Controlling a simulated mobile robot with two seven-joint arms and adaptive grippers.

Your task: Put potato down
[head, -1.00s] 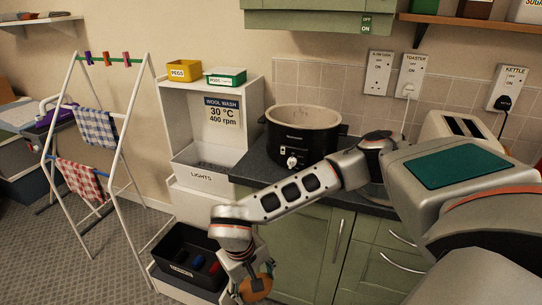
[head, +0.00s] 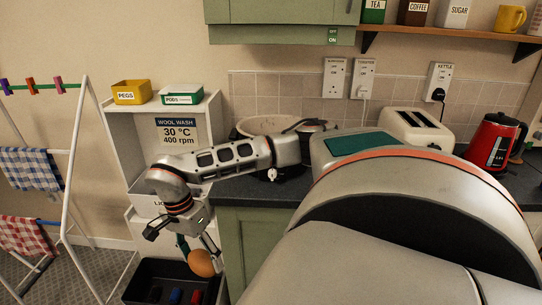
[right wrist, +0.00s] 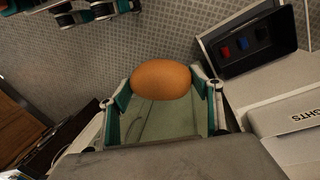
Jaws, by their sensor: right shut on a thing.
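The potato (head: 203,263) is a smooth orange-brown oval. My right gripper (head: 198,252) points down and is shut on it, in front of the white shelf unit. In the right wrist view the potato (right wrist: 161,80) sits between the two fingertips, with a finger against each end. It looks held in the air, with the grey floor behind it.
A black crate (right wrist: 268,65) with several small coloured things is near the potato. The slow cooker (head: 244,128) stands on the dark counter (head: 245,195), partly behind my right arm. A toaster (head: 414,128) and red kettle (head: 492,142) are right. The drying rack (head: 72,165) is left.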

